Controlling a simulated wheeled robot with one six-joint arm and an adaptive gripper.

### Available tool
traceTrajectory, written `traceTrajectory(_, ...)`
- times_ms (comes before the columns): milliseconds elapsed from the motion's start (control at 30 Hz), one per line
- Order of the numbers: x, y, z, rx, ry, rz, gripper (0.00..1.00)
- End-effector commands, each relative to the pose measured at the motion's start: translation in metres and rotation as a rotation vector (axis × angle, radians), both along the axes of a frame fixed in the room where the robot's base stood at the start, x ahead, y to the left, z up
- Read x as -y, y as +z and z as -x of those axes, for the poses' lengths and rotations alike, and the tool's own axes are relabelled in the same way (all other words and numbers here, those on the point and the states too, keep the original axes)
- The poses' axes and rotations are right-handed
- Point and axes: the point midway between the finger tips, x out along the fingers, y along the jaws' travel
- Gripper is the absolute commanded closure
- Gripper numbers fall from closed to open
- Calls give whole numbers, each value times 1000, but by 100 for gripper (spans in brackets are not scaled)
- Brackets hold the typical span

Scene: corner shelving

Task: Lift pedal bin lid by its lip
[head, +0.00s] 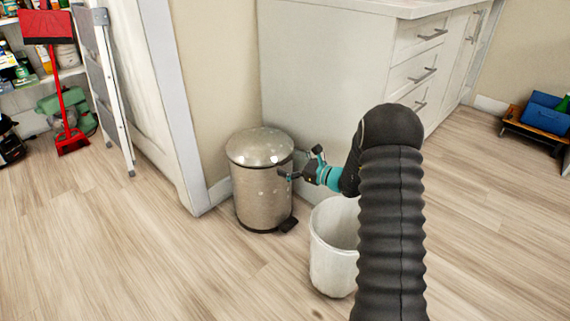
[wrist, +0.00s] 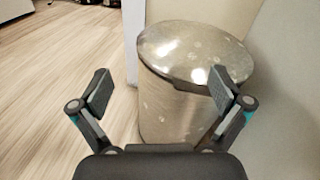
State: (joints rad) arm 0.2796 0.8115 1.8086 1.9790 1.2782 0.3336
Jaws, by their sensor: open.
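The pedal bin (head: 262,190) is a speckled metal cylinder standing on the floor against the wall. Its domed lid (head: 258,147) is down on the body. A dark pedal (head: 289,225) sticks out at its base on the right. My gripper (head: 301,165) is at the bin's right side, near the height of the lid's edge. In the wrist view my gripper (wrist: 160,92) is open with nothing between its fingers. There the lid (wrist: 195,50) and bin body (wrist: 172,108) lie ahead, with the right finger overlapping the lid's near edge. I cannot tell whether it touches.
A white open bucket (head: 332,262) stands right of the bin, below my arm. A white cabinet (head: 330,90) is behind. A door frame (head: 178,110) is close on the left, with a step ladder (head: 100,80) and red broom (head: 62,90) beyond. The floor (head: 130,250) at front left is clear.

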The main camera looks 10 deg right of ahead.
Motion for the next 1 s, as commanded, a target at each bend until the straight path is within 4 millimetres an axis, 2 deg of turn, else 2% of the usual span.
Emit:
traceTrajectory(33, 12, -20, -8, -16, -44, -38, 0)
traceTrajectory(100, 24, -36, -17, -31, -95, -83, 0)
traceTrajectory(300, 42, -59, -29, -47, -168, -144, 0)
traceTrajectory(467, 35, -60, -41, -46, -173, -150, 0)
traceTrajectory(800, 7, -60, -79, -46, -173, -148, 0)
traceTrajectory(1000, 0, -59, -88, -47, -173, -148, 0)
